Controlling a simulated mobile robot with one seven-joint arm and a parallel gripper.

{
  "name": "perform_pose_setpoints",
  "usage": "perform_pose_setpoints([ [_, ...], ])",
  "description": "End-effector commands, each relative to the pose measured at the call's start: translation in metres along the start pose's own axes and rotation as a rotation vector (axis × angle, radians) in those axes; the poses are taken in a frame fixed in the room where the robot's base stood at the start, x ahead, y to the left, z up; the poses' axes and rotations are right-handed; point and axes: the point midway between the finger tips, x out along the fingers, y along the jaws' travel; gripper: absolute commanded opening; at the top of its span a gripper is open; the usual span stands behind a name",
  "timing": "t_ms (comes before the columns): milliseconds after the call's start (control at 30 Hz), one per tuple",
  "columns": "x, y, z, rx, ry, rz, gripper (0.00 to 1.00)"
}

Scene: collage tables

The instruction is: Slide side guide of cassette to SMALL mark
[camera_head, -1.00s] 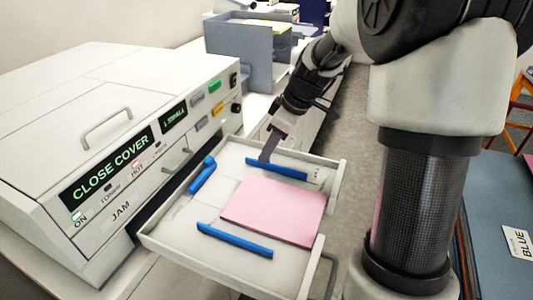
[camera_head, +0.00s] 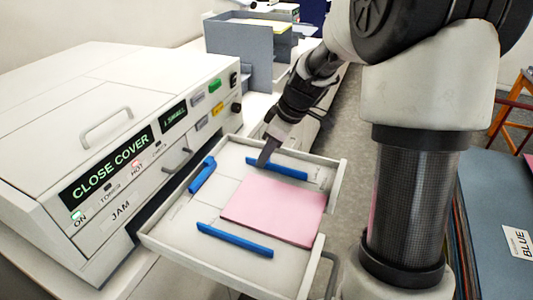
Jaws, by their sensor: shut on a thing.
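The paper cassette (camera_head: 165,238) is an open white tray pulled out from the printer's front. A blue side guide (camera_head: 277,167) stands along its far side, and a matching blue guide (camera_head: 235,240) stands along its near side. A third blue guide (camera_head: 202,175) sits at the printer end. A pink paper stack (camera_head: 275,208) lies between the two side guides. My gripper (camera_head: 264,160) reaches down from above and is shut on the left end of the far side guide. Its fingertips partly hide that end. The size marks are too small to read.
The printer (camera_head: 110,130) stands at left with a "CLOSE COVER" display and a "JAM" label. Grey trays (camera_head: 245,45) stand behind. A blue-labelled board (camera_head: 505,215) is at right. My arm fills the upper right.

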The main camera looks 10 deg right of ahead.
Motion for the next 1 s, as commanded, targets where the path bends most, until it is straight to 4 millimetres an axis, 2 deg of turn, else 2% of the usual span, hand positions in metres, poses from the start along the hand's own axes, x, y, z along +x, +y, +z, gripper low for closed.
perform_pose_setpoints([
  [200, 0.001, -0.024, 0.001, -0.001, 0.002, 0.006, 0.0],
  [467, -0.001, -0.026, -0.001, 0.0, 0.002, 0.004, 0.0],
  [500, -0.001, -0.026, -0.001, 0.0, 0.002, 0.003, 0.27],
  [533, -0.001, -0.026, -0.001, 0.0, 0.002, 0.003, 0.32],
  [867, -0.001, -0.025, -0.001, 0.0, 0.0, 0.001, 0.33],
  [1000, -0.003, -0.015, -0.002, 0.001, 0.001, 0.0, 0.33],
])
